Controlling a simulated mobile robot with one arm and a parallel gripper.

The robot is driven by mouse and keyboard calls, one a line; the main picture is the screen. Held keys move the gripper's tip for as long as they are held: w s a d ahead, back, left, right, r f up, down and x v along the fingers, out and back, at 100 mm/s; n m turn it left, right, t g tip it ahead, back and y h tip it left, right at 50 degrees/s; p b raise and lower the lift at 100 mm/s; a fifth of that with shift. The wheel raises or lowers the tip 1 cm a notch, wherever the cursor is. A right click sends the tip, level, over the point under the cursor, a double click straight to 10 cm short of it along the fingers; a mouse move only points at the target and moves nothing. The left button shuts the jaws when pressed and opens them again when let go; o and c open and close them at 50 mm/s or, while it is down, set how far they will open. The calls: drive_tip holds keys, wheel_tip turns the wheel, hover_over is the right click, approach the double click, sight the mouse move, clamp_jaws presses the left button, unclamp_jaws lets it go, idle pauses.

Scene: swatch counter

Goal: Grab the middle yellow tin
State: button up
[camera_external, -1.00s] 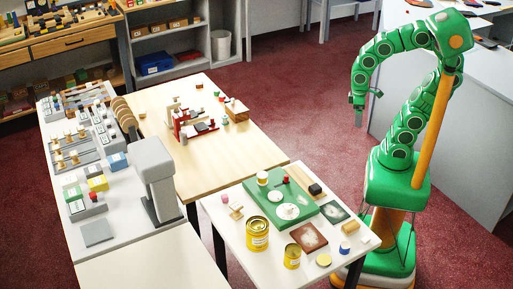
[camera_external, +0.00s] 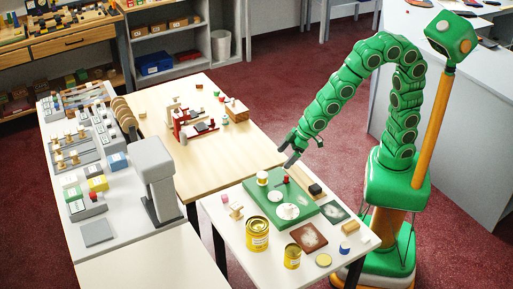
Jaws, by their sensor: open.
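Three yellow tins show on the white table. The largest tin (camera_external: 257,234) stands at the front left, open at the top. A medium-sized tin (camera_external: 292,257) stands to its right and nearer the front edge. A small tin (camera_external: 262,178) with a pale top is on the green board (camera_external: 265,208) at the back. My gripper (camera_external: 287,158) is open and empty, above the table's back edge, a little right of the small tin. It is well away from the two front tins. Nothing hides the tins.
The green board also bears white round dishes (camera_external: 288,211) and a red piece (camera_external: 285,180). Around the tins are a brown tile (camera_external: 309,237), a yellow disc (camera_external: 323,260), a blue-and-white piece (camera_external: 344,248) and a black block (camera_external: 315,190). A wooden table (camera_external: 240,160) adjoins behind.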

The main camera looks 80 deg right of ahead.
sight(248, 238)
drive_tip(key=a+f+y, duration=0.1)
drive_tip(key=a, duration=0.4)
drive_tip(key=w+a+f+n+t+y, duration=0.1)
drive_tip(key=a, duration=0.4)
drive_tip(key=w+a+f+n+t+y, duration=0.1)
drive_tip(key=a, duration=0.4)
drive_tip(key=shift+a+f, duration=0.25)
drive_tip(key=s+a+f+y, duration=0.1)
drive_tip(key=a, duration=0.3)
drive_tip(key=s+a+n+y, duration=0.1)
drive_tip(key=a, duration=0.4)
drive_tip(key=s+a+f+n+y, duration=0.1)
drive_tip(key=s+a+y, duration=0.1)
drive_tip(key=a, duration=0.2)
drive_tip(key=shift+a+f+t, duration=0.15)
drive_tip(key=shift+f+t, duration=0.15)
drive_tip(key=shift+t, duration=0.1)
drive_tip(key=shift+r+x, duration=0.15)
drive_tip(key=shift+x, duration=1.8)
drive_tip(key=shift+r+x, duration=0.15)
drive_tip(key=shift+x, duration=1.8)
drive_tip(key=shift+a, duration=0.2)
drive_tip(key=c, duration=1.2)
drive_tip(key=shift+r, duration=0.15)
